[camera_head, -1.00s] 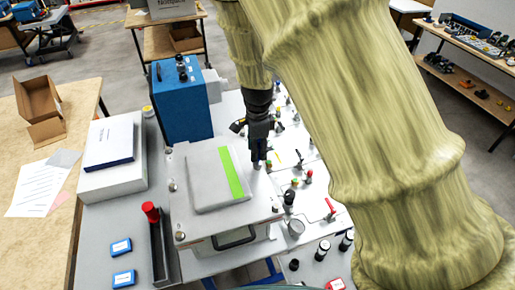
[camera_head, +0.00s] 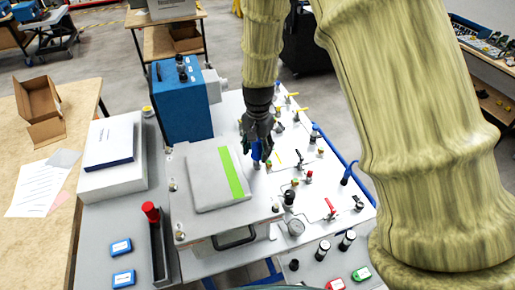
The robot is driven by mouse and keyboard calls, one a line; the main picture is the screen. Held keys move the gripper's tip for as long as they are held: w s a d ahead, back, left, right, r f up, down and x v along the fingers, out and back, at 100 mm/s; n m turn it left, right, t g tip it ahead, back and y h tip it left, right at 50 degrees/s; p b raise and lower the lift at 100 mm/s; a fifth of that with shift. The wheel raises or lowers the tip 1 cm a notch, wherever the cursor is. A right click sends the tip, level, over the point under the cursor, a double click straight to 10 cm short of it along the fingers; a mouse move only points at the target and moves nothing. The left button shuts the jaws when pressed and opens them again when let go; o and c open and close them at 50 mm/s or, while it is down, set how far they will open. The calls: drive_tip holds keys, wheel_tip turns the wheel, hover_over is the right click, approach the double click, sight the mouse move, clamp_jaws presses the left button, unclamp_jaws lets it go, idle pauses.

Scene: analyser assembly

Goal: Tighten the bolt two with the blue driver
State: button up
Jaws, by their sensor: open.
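My gripper (camera_head: 260,148) points down near the back right corner of the grey plate (camera_head: 245,222). It is open. A blue handle (camera_head: 256,150), which looks like the blue driver, shows at its fingers. It stands about upright; whether the fingers touch it and whether its tip sits on a bolt there, I cannot tell. Bolt heads show at the plate's left edge (camera_head: 173,185), front left corner (camera_head: 180,236) and front right corner (camera_head: 277,207). I cannot read which one is bolt two.
A grey pad with a green stripe (camera_head: 208,180) lies on the plate. A blue box unit (camera_head: 180,105) stands behind it. A red-handled tool (camera_head: 151,212) stands in a dark holder at left. Valves and a gauge (camera_head: 296,227) crowd the white panel at right.

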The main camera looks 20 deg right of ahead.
drive_tip(key=n, duration=0.7)
drive_tip(key=shift+d, duration=0.1)
drive_tip(key=n, duration=0.7)
clamp_jaws()
drive_tip(key=shift+m, duration=0.4)
unclamp_jaws()
